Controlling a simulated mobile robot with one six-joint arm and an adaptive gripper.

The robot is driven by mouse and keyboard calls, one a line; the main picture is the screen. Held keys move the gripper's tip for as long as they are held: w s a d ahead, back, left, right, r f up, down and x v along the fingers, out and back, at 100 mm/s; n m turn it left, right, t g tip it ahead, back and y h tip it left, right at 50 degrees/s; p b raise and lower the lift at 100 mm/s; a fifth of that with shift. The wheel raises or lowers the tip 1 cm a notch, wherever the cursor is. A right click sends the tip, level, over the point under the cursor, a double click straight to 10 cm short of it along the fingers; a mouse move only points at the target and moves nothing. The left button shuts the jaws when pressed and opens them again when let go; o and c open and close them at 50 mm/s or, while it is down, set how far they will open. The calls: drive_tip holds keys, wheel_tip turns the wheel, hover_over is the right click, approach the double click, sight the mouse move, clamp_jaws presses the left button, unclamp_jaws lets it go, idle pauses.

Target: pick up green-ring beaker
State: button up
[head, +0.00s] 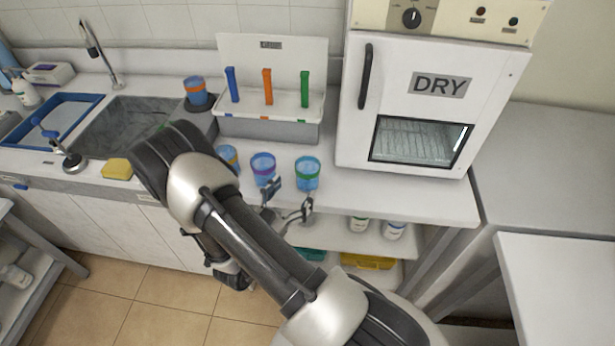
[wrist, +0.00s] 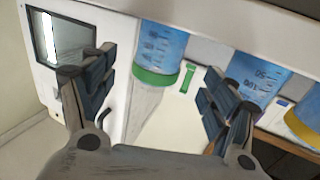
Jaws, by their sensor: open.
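The green-ring beaker (head: 307,175) is a clear blue cup with a green band near its rim. It stands upright at the counter's front, right of the purple-ring beaker (head: 263,168). My gripper (head: 289,197) is open and empty, in front of the counter edge and close to these two beakers. In the wrist view the green-ring beaker (wrist: 162,45) appears upside down, ahead of and between the spread fingers of my gripper (wrist: 155,80). No finger visibly touches it. The purple-ring beaker's blue body (wrist: 248,80) shows behind the right finger.
A yellow-ring beaker (head: 229,156) stands partly behind my arm. An orange-ring beaker (head: 196,91) sits near the sink. Behind stands a white rack (head: 270,50) with coloured tubes. The DRY oven (head: 425,100) stands close on the right. A lower shelf (head: 335,240) holds bottles.

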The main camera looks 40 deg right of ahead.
sight(313, 166)
drive_tip(key=b+x, duration=0.1)
drive_tip(key=x, duration=0.7)
drive_tip(key=shift+d+f+b, duration=0.15)
drive_tip(key=shift+f+b, duration=0.05)
drive_tip(key=shift+b, duration=0.1)
drive_tip(key=shift+c, duration=0.5)
drive_tip(key=c, duration=1.2)
drive_tip(key=shift+o, duration=0.2)
drive_tip(key=shift+r, duration=0.1)
